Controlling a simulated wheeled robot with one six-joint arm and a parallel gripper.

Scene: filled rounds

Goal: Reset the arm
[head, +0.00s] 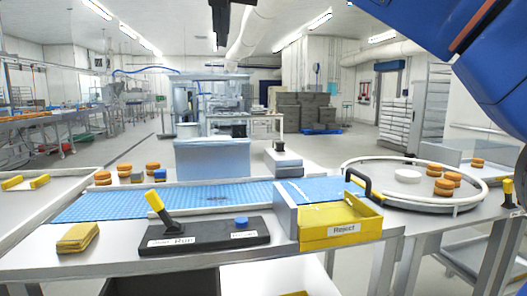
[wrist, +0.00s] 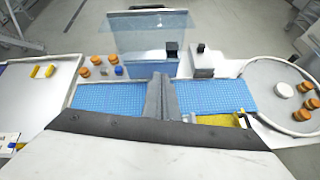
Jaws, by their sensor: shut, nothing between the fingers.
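My gripper (wrist: 161,97) shows in the wrist view as two dark grey fingers pressed together, with nothing between them. It hangs above the blue conveyor belt (wrist: 110,95), hiding the belt's middle and what lies just under it. In the head view my blue arm fills the upper right corner, and the gripper's fingers cannot be made out there. The belt (head: 130,203) is bare where it shows in the head view.
A yellow reject bin (head: 340,224) stands at the belt's front. A black lever panel (head: 205,236) and a yellow pad (head: 77,238) lie left of it. A round table (head: 400,205) at right holds orange rounds and a white disc.

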